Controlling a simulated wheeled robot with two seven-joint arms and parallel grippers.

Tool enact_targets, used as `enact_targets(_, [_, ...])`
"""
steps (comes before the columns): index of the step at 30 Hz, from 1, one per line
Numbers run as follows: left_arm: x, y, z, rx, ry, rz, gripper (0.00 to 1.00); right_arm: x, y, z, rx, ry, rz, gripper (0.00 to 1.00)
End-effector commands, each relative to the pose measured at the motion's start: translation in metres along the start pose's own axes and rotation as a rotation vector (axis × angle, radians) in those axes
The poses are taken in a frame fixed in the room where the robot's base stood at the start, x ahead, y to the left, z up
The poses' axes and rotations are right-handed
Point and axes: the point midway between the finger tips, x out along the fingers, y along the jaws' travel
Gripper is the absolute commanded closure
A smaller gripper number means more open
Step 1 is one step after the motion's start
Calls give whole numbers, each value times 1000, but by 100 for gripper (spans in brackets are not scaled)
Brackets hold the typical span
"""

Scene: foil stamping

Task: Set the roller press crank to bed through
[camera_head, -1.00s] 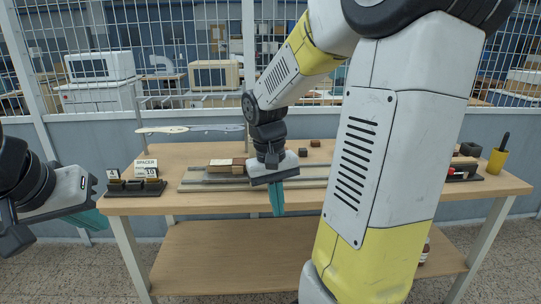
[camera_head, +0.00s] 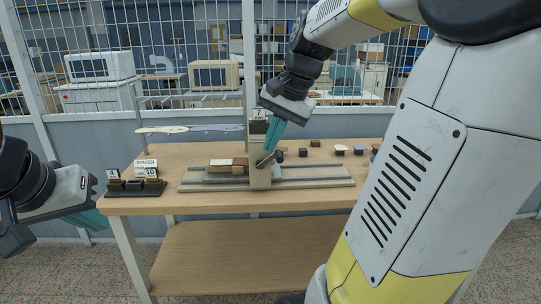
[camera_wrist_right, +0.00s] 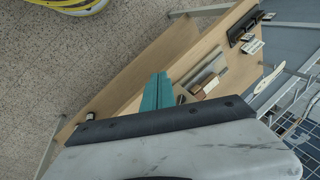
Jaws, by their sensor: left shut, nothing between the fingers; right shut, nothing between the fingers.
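The roller press (camera_head: 259,178) stands upright across a pale bed track (camera_head: 315,173) on the table. A small grey lever, which looks like its crank (camera_head: 264,160), shows at the front of the press. My right gripper (camera_head: 270,148) is shut and empty, its teal fingers pointing down at the crank. I cannot tell whether they touch it. The shut teal fingers also show in the right wrist view (camera_wrist_right: 158,92), beside the track. My left gripper (camera_head: 98,219) is shut and empty, off the table's left front corner.
A dark rack with spacer labels (camera_head: 136,187) stands at the table's left end. Several small stamps (camera_head: 340,149) stand at the back right. A wire fence is behind.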

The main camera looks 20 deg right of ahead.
Motion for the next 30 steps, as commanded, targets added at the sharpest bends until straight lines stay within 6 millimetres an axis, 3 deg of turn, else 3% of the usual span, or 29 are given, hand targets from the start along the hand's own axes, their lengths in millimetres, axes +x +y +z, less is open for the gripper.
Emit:
enact_targets(8, [0, 0, 0, 0, 0, 0, 100, 6, 4, -87, 421, -68, 38, 100])
enact_targets(12, [0, 0, 0, 0, 0, 0, 100, 25, 20, -148, 722, -113, 92, 100])
enact_targets(18, [0, 0, 0, 0, 0, 0, 100, 53, 50, -207, 1050, -151, 169, 100])
enact_targets(24, [0, 0, 0, 0, 0, 0, 100, 67, 64, -226, 1178, -164, 203, 100])
enact_targets(30, [0, 0, 0, 0, 0, 0, 100, 85, 66, -222, 1188, -167, 208, 100])
